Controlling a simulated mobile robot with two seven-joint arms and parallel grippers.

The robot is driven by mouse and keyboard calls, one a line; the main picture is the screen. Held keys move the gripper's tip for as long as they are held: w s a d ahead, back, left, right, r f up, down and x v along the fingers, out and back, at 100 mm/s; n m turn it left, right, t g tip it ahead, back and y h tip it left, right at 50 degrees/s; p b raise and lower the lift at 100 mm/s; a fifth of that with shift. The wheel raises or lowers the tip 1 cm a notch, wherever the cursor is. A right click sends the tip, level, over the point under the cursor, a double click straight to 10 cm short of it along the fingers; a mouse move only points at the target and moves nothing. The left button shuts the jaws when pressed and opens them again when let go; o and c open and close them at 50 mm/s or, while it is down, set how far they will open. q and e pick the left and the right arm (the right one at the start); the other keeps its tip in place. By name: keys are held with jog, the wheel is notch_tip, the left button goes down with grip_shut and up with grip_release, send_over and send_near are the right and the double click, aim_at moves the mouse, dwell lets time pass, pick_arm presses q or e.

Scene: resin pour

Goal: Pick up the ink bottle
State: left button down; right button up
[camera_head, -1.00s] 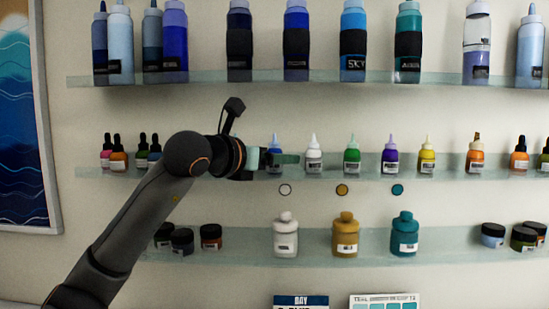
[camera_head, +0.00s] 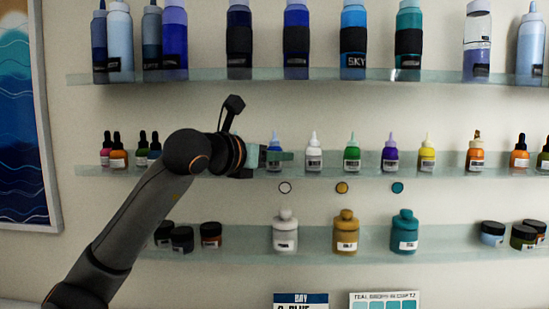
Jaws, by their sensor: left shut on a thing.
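Several small ink bottles stand in a row on the middle glass shelf. A blue ink bottle (camera_head: 274,143) with a pointed cap is at my left gripper (camera_head: 277,156). My right gripper is not in view.
Large bottles stand on the upper shelf (camera_head: 340,75). The lower shelf (camera_head: 380,240) holds a white jar (camera_head: 285,234), a mustard jar (camera_head: 345,234), a teal jar (camera_head: 404,233) and several small dark-lidded pots. Dropper bottles flank the middle shelf (camera_head: 450,172). A framed wave picture (camera_head: 25,120) hangs at left.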

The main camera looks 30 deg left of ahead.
aim_at(275, 141)
pick_arm(q)
jog(key=shift+r, duration=0.1)
jog(key=shift+r, duration=0.55)
jog(key=r, duration=0.3)
jog(key=shift+s+d, duration=0.25)
jog(key=s+d+r, duration=0.8)
jog(key=s, duration=0.2)
jog(key=shift+d+r, duration=0.3)
jog(key=shift+r, duration=0.05)
jog(key=shift+s, duration=0.1)
jog(key=c, duration=1)
grip_release()
grip_shut()
